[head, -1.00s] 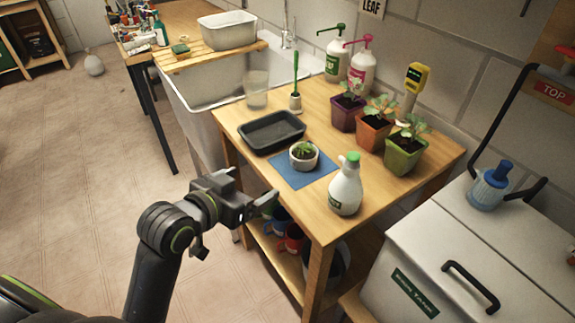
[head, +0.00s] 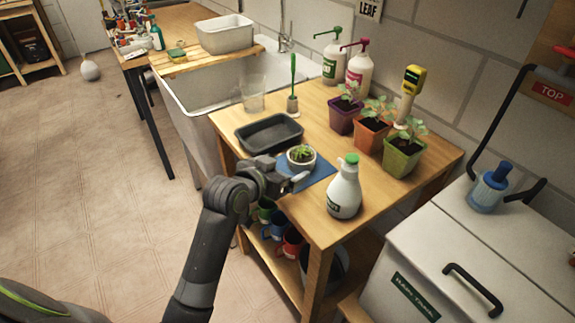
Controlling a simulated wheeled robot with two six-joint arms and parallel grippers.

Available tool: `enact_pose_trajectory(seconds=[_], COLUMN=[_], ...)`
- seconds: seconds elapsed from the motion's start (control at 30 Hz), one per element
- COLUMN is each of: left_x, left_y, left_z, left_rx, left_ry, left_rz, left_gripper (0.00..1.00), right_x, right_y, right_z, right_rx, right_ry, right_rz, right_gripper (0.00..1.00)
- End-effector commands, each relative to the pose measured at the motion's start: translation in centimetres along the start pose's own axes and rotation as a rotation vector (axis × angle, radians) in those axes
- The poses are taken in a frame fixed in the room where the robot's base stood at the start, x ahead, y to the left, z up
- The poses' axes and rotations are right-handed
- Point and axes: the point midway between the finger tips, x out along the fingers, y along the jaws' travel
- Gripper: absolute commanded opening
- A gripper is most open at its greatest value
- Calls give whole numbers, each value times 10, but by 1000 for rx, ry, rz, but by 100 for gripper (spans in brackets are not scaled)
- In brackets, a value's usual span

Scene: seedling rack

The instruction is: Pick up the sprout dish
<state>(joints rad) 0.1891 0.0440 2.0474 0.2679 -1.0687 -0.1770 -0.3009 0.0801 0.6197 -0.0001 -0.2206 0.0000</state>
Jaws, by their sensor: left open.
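The sprout dish (head: 301,158) is a small round whitish dish with green sprouts. It sits on a blue mat (head: 318,178) on the wooden table (head: 285,205). My left gripper (head: 298,177) is open and at the near left side of the dish, over the mat's edge. Whether its fingers touch the dish I cannot tell. The arm hides part of the mat. My right gripper is not in view.
A black tray (head: 262,134) lies just behind the dish. A white spray bottle (head: 344,192) stands to its right. Potted seedlings in purple (head: 343,119), orange (head: 371,138) and green (head: 401,158) pots stand behind. A clear cup (head: 253,98) stands near the sink.

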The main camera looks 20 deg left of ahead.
Motion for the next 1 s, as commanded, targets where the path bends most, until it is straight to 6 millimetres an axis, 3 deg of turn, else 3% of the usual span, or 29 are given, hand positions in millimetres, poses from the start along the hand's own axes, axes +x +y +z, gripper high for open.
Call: enact_pose_trajectory(seconds=[0.2,0.5,0.9,1.0], left_x=[24,27,27,27], left_y=[0,0,0,0], left_z=[-1,-1,-1,-1], left_rx=[1,1,0,0], left_ry=[1,1,1,2], left_rz=[-1,-1,-1,-1], left_gripper=[89,89,37,31], right_x=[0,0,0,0], right_y=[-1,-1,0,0], right_z=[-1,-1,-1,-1], right_rx=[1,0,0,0], right_ry=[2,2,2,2], right_rz=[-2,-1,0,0], right_gripper=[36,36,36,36])
